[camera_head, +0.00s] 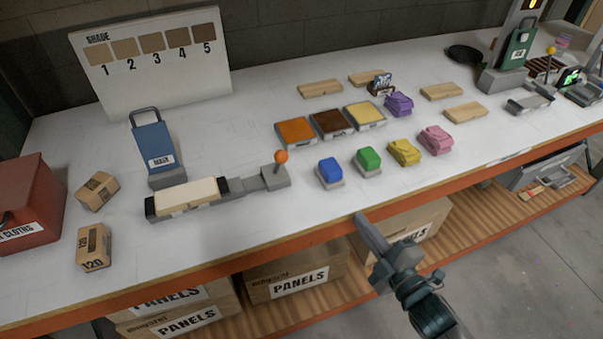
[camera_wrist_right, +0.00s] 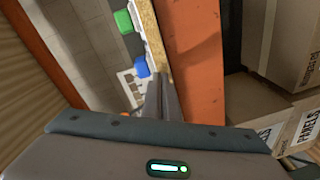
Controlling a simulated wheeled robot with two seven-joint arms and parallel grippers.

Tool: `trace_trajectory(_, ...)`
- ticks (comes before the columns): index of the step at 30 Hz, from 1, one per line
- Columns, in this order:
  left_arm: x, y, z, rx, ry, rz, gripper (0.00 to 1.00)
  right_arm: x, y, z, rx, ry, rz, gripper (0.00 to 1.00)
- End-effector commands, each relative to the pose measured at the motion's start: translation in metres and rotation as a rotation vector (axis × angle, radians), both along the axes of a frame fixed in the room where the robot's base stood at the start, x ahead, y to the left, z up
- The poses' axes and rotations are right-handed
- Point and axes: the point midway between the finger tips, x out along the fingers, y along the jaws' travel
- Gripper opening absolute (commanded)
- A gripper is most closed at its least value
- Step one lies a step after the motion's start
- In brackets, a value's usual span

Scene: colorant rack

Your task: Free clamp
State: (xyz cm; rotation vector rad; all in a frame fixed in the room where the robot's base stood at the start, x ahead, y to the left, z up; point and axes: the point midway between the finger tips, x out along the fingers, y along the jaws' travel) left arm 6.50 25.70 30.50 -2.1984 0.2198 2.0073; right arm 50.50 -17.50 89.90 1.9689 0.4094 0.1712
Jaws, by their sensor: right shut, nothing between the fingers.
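The grey clamp (camera_head: 262,181) lies along the front of the white bench, with a lever topped by an orange ball (camera_head: 281,157) at its right end. A pale wooden panel (camera_head: 190,194) sits in the clamp between dark end pieces. My right gripper (camera_head: 362,221) is at the bench's front edge, to the right of and in front of the lever, apart from it. Its fingers are shut and empty; they show in the right wrist view (camera_wrist_right: 158,98). My left gripper is in neither view.
A blue block (camera_head: 330,170) and a green block (camera_head: 368,159) stand near the gripper. A blue sander (camera_head: 154,146) stands behind the panel. The orange bench edge (camera_head: 300,241) runs beside the gripper. Panel boxes (camera_head: 295,277) lie on the shelf below. The bench in front of the lever is clear.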

Motion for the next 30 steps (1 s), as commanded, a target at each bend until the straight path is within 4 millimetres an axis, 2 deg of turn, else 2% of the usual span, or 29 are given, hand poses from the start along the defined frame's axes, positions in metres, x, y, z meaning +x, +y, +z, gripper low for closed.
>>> trace_trajectory(1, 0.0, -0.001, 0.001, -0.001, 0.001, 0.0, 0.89, 0.0, 0.004, 0.014, -0.022, -0.046, 0.025, 0.0)
trace_trajectory(11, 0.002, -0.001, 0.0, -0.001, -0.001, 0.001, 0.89, -0.001, 0.023, 0.046, -0.147, -0.302, 0.166, 0.0)
trace_trajectory(18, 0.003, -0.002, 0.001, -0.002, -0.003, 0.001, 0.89, -0.016, 0.039, 0.07, -0.253, -0.552, 0.297, 0.0)
trace_trajectory(24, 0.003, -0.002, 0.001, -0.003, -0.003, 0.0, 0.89, -0.025, 0.044, 0.079, -0.291, -0.656, 0.348, 0.0)
trace_trajectory(30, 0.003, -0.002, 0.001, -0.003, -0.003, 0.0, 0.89, -0.027, 0.045, 0.08, -0.297, -0.674, 0.356, 0.0)
